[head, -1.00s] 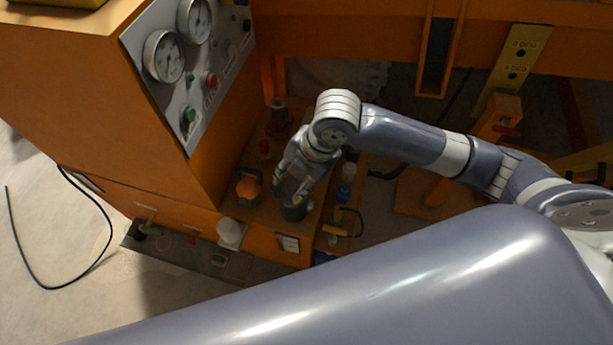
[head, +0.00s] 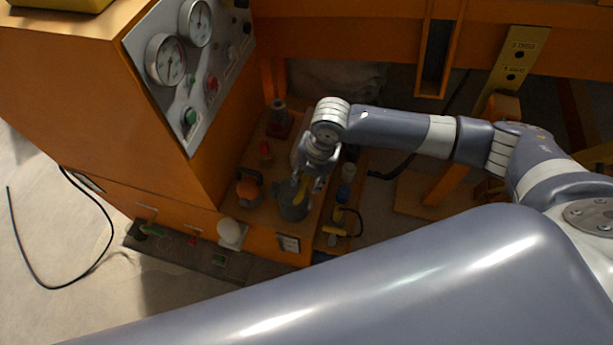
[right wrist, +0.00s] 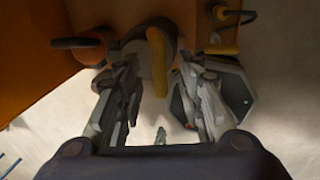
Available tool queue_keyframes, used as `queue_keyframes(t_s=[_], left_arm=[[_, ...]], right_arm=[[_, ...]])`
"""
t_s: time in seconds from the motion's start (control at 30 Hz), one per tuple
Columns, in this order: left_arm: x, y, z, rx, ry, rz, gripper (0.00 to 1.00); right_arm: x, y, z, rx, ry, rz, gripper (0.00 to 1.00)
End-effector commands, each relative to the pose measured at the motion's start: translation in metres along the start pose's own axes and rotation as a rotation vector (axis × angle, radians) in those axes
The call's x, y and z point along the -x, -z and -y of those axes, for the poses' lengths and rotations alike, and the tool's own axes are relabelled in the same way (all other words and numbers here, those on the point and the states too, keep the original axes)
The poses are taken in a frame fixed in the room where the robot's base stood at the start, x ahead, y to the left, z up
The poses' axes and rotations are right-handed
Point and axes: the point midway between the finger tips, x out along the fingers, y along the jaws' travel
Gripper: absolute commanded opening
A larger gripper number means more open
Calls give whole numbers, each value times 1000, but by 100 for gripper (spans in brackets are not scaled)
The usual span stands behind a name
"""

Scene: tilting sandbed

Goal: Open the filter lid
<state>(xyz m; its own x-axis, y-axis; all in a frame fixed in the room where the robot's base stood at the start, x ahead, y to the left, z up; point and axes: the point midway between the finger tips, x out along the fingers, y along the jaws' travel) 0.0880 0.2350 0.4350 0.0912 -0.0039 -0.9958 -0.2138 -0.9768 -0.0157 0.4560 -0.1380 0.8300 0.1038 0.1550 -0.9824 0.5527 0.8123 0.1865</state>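The filter looks like a dark grey canister (head: 291,207) on the orange bench in the head view. A yellow handle (head: 301,188) shows at its top, just below my right gripper (head: 312,182). In the right wrist view the yellow handle (right wrist: 157,60) runs lengthwise over the grey canister (right wrist: 137,48). My right gripper (right wrist: 158,72) is open there, its fingers on either side of the handle with gaps between. Whether the lid is closed or raised cannot be told. My left gripper is not in view.
An orange-topped round part (head: 249,188) stands left of the canister, and a white knob (head: 231,232) sits on the bench front. The gauge panel (head: 190,60) rises at upper left.

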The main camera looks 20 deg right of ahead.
Motion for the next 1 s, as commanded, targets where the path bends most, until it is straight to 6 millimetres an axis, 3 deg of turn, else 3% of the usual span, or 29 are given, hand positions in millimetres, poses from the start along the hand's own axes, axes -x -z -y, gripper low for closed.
queue_keyframes(t_s=[0.13, 0.43, 0.47, 0.6, 1.0], left_arm=[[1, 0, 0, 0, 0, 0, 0], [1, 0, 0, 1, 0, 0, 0], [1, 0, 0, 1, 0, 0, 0], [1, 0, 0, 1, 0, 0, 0], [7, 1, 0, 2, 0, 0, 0]], right_arm=[[-12, 0, 0, 1, -1, 2, 35], [-15, 0, 0, 1, -1, 2, 35], [-15, 0, 0, 1, -1, 2, 32], [-15, 0, 0, 1, -1, 2, 1], [-10, -3, -1, 0, 25, 2, 0]])
